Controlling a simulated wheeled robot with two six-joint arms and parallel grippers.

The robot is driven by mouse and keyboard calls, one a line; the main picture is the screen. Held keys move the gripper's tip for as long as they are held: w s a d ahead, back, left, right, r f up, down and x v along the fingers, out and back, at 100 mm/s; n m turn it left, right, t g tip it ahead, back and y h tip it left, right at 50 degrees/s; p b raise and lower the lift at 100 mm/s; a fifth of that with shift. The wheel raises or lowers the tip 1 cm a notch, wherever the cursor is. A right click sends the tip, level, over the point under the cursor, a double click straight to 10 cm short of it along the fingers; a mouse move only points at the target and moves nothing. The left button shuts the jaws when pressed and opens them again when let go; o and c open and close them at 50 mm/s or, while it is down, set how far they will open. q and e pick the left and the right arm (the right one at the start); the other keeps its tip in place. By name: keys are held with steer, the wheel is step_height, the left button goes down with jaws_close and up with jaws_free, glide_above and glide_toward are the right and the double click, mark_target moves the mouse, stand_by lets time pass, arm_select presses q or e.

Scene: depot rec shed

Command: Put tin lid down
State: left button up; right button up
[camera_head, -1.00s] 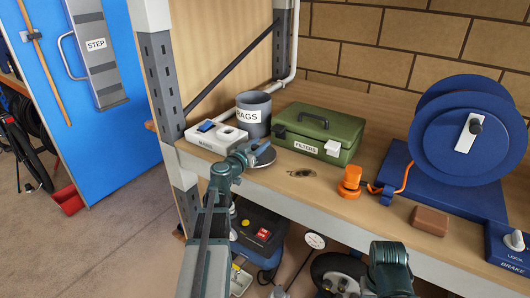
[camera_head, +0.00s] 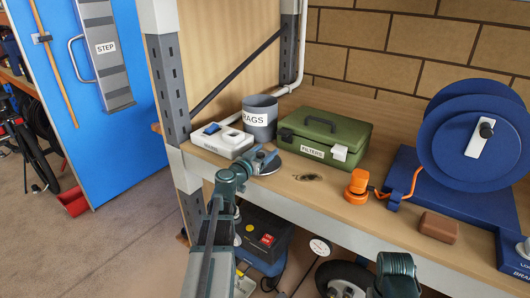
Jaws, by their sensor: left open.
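The tin lid is a flat grey disc (camera_head: 269,168) at the shelf's front edge, in front of the grey tin labelled RAGS (camera_head: 258,122). My left gripper (camera_head: 262,159) is open at the lid and partly covers it. The lid looks flat on or very close to the shelf board (camera_head: 329,208); I cannot tell whether the fingers still touch it. The tin stands upright, its top uncovered. Part of my right arm shows at the bottom, but its gripper is out of view.
A white box with a blue switch (camera_head: 222,139) stands left of the lid. A green FILTERS case (camera_head: 325,136) is behind right. An orange plug (camera_head: 357,187), brown block (camera_head: 438,226) and blue reel (camera_head: 478,143) stand further right.

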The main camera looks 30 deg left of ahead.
arm_select(q)
steer(key=shift+r, duration=0.3)
steer(key=s, duration=1.2)
steer(key=shift+r+p, duration=0.15)
steer(key=shift+p, duration=0.25)
arm_select(e)
steer(key=shift+r, duration=0.45)
